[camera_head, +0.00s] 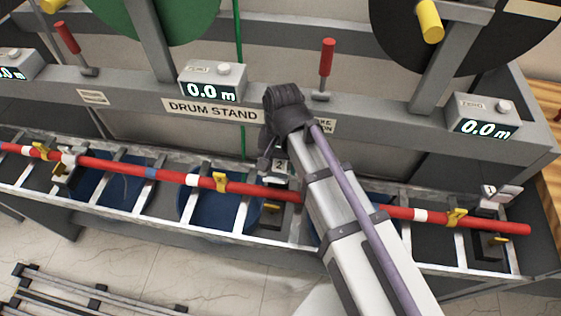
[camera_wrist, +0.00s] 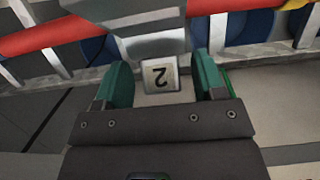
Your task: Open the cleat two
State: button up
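Cleat two is marked by a white plate with a "2" (camera_head: 280,168) at the trough, just beyond my wrist in the head view. A small yellow part (camera_head: 271,208) shows below it, under the red bar. In the wrist view the number plate (camera_wrist: 162,76) appears upside down, between the two green fingers of my gripper (camera_wrist: 163,70). The fingers are apart, one on each side of the plate. I cannot tell whether they touch it. A grey block of the cleat (camera_wrist: 150,42) lies just beyond the plate. My arm hides part of the cleat in the head view.
A long red bar (camera_head: 335,205) with white bands runs along the trough. Yellow clamps (camera_head: 220,182) sit on it, and another numbered cleat (camera_head: 494,195) is at the right. Meter boxes (camera_head: 213,82) and red levers (camera_head: 327,60) stand on the drum stand behind.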

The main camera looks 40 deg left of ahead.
aim_at(280, 165)
jog(key=shift+r, duration=0.1)
notch_tip(280, 165, up, 10)
jog(key=p, duration=1)
